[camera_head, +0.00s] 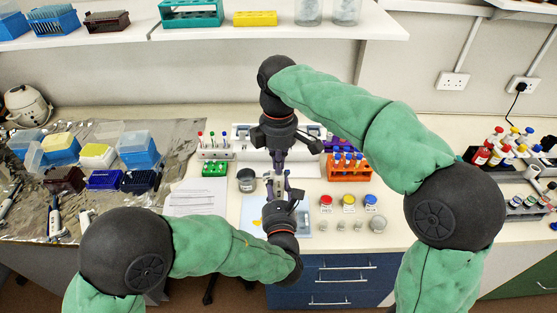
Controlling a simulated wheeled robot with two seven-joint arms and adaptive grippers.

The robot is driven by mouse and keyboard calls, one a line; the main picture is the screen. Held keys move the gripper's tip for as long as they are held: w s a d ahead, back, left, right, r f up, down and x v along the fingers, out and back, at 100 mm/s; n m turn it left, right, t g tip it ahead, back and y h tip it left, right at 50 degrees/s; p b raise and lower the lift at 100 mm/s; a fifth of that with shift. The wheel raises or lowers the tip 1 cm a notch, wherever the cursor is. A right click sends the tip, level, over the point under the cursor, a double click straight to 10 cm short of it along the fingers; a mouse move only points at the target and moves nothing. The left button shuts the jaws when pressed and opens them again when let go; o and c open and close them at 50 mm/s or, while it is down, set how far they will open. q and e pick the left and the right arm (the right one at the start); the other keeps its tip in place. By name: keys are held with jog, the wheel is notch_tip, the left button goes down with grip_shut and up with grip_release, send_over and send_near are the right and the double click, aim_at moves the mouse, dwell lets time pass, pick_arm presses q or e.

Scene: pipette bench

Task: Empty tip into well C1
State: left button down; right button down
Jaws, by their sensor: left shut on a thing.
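My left gripper (282,198) comes up from the lower arm over the front middle of the bench. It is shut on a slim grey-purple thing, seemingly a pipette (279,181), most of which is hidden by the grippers. My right gripper (281,152) reaches down from above, just beyond the left one and close to the top of the held thing. Whether its fingers are open or shut is not clear. A pale blue tray or plate (250,209) lies under my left gripper, partly covered. The tip and well C1 cannot be made out.
A dark grey cup (246,180) stands left of the grippers. An orange tube rack (348,172) and jars with red (326,201), yellow (349,201) and blue (371,201) lids stand to the right. White papers (196,199) lie left. Tip boxes crowd the far left.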

pick_arm(q)
jog(key=shift+r, duration=0.15)
pick_arm(e)
jog(key=shift+f, duration=0.2)
jog(key=shift+r, duration=0.95)
dwell(0.8)
jog(key=shift+r, duration=2.95)
